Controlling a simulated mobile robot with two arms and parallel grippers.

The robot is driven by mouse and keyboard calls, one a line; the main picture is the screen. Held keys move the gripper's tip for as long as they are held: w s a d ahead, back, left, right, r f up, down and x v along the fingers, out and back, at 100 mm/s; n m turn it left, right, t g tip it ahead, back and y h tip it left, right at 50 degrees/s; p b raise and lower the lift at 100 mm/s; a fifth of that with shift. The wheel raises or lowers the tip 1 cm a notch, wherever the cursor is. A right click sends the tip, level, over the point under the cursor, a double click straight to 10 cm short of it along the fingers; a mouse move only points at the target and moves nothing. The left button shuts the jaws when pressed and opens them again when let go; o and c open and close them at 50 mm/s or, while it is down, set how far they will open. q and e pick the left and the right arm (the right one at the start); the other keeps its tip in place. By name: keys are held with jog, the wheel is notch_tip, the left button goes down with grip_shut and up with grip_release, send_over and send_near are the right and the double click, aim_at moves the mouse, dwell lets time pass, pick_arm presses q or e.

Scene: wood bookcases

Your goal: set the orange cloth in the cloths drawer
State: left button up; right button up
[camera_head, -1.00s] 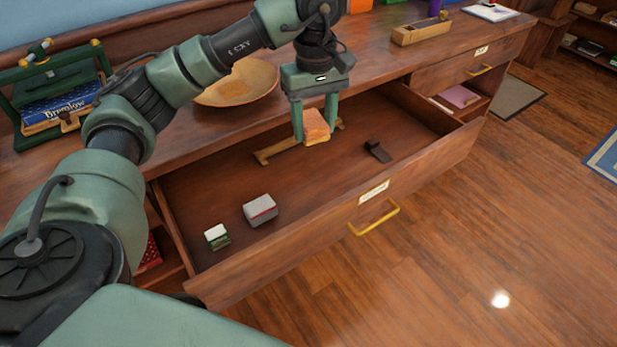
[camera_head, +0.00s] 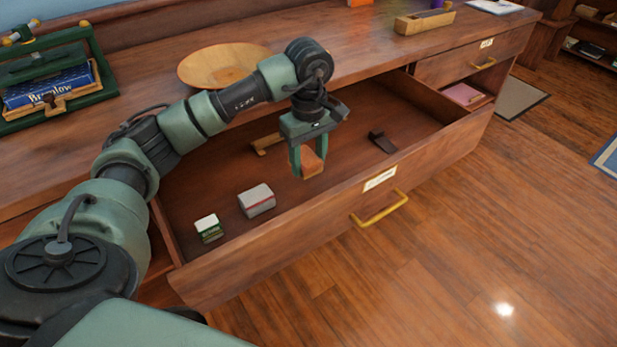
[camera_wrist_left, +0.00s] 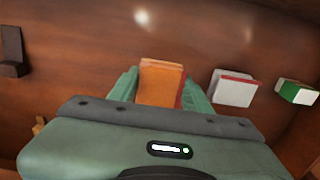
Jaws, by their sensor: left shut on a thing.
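The orange cloth (camera_head: 312,163) is a small folded block held between the fingers of my left gripper (camera_head: 308,160). In the left wrist view the orange cloth (camera_wrist_left: 161,82) shows between the two green fingers of the gripper (camera_wrist_left: 165,88). The gripper points down over the inside of a wide open drawer (camera_head: 290,240) with a yellow handle and a white label; the label is too small to read. I cannot tell whether the cloth touches the drawer floor. My right gripper is in neither view.
Inside the drawer lie a grey-white box (camera_head: 257,201), a green and white box (camera_head: 208,228), a dark brown piece (camera_head: 382,142) and a wooden piece (camera_head: 266,144). On the top stand a wooden bowl (camera_head: 222,66) and a book press (camera_head: 60,75). The drawer's front middle floor looks free.

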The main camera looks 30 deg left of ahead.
aim_at(309, 173)
pick_arm(q)
notch_tip(309, 173, down, 4)
jog(key=shift+f+b, duration=0.15)
jog(key=shift+b, duration=0.2)
jog(key=shift+f, duration=0.4)
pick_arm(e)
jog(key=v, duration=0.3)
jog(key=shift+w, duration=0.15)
pick_arm(q)
jog(key=shift+f, duration=0.1)
jog(key=o, duration=1.2)
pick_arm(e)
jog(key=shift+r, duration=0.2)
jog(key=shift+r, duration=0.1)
pick_arm(q)
jog(key=shift+r, duration=0.5)
notch_tip(309, 173, up, 11)
jog(key=shift+r+p, duration=0.15)
jog(key=shift+p, duration=0.85)
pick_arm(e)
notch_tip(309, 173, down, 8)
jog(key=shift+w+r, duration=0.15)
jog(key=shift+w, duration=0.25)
